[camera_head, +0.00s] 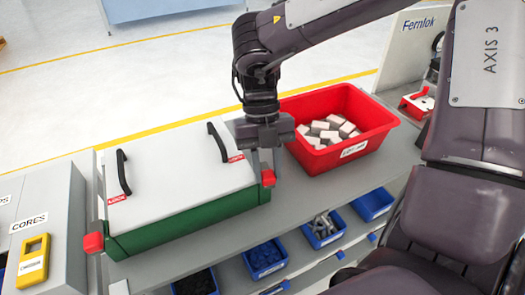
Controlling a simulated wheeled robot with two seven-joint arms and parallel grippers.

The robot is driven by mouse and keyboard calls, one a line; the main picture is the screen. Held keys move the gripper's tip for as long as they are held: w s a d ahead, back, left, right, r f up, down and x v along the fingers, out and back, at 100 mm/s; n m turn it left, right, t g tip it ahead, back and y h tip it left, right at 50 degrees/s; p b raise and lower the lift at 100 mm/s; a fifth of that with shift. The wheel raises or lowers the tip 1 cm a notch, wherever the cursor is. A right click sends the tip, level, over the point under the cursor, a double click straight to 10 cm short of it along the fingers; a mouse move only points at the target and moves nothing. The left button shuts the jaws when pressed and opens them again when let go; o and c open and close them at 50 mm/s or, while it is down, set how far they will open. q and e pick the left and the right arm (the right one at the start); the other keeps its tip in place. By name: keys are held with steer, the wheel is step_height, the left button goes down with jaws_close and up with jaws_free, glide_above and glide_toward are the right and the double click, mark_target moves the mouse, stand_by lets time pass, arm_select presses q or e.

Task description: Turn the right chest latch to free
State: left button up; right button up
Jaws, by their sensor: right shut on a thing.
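The chest has a white lid (180,165) and a green body (190,219), and it stands on a grey bench. The right chest latch (268,178) is a red block at the chest's front right corner. My right gripper (266,168) points down over this corner, its fingers shut on the red latch. The fingers partly hide the latch, so its exact turn is hard to tell. The left latch (93,242) is a similar red block at the front left corner. The lid is down. My left gripper is not in view.
Two black handles (123,172) (217,141) stand on the lid near red LOCK labels. A red bin (345,100) of pale blocks stands close to the right of my gripper. Blue bins (265,257) sit on a shelf below. A yellow device (33,262) lies at the left.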

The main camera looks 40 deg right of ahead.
mark_target(264, 168)
steer(key=shift+s+d+n+h+p, duration=0.1)
steer(key=shift+d+n+h+p, duration=0.2)
steer(key=shift+n, duration=0.3)
steer(key=shift+d+n+h+p, duration=0.1)
steer(key=shift+n+h+p, duration=0.1)
steer(key=shift+n+p, duration=0.3)
steer(key=shift+n, duration=0.3)
steer(key=o, duration=1)
steer(key=v, duration=0.7)
steer(key=shift+r, duration=0.35)
steer(key=shift+f, duration=0.1)
